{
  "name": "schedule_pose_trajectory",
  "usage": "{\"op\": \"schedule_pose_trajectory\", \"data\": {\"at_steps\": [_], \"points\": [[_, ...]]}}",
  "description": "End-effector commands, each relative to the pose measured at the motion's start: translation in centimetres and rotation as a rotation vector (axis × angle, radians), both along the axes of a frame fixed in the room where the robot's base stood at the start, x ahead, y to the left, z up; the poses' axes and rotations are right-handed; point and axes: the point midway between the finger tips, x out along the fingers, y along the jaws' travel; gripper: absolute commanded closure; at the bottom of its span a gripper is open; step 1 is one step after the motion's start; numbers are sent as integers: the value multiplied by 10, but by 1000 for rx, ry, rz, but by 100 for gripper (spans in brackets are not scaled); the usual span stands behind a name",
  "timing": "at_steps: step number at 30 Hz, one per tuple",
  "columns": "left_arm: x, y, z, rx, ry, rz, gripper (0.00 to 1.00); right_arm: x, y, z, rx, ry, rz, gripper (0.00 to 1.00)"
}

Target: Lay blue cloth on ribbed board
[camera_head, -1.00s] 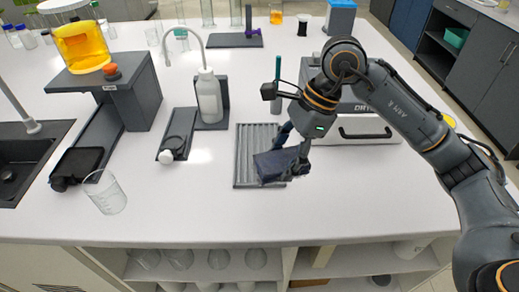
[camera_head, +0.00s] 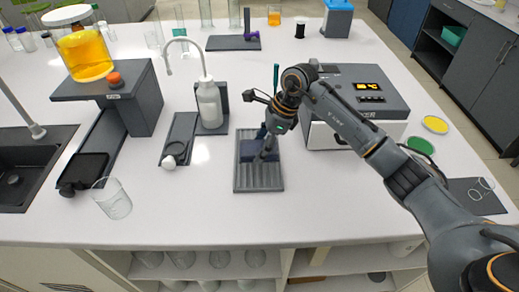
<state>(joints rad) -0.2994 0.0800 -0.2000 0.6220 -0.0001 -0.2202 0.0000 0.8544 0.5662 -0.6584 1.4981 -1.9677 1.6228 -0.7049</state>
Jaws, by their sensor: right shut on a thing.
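The grey ribbed board (camera_head: 258,180) lies flat on the white bench near the middle of the view, its front half bare. The dark blue cloth (camera_head: 246,151) is over the board's back half. I cannot tell whether it rests fully on the ribs or hangs just above them. My right gripper (camera_head: 266,153) points down at the cloth and is shut on it; the fingers and arm hide part of the cloth. My left gripper is not in view.
A white wash bottle (camera_head: 208,104) in a dark holder stands left of the board. A grey boxy device (camera_head: 365,95) stands to the right, under my right arm. A glass beaker (camera_head: 112,200) stands at the left front. The bench in front of the board is clear.

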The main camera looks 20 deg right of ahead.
Motion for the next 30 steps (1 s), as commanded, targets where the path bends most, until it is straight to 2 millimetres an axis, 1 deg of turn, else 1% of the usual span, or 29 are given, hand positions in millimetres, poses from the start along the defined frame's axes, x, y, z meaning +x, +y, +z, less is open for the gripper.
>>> {"op": "schedule_pose_trajectory", "data": {"at_steps": [8,9,13,15,21,25,26,27,28,29,30], "points": [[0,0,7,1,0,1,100,11,1,-15,1,3,-1,72],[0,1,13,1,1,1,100,9,1,-20,0,7,0,72],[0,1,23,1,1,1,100,9,1,-38,1,5,-1,72],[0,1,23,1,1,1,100,10,1,-42,0,-1,0,72],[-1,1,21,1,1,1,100,10,0,-44,0,-1,1,72],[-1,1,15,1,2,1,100,10,0,-48,-1,-1,1,72],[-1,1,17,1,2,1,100,10,0,-46,0,-1,0,36],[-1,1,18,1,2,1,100,10,0,-46,0,-1,0,28],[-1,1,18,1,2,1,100,10,0,-46,0,-1,0,22],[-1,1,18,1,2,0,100,10,0,-46,0,-1,0,20],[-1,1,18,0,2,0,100,10,0,-46,0,-1,0,20]]}}
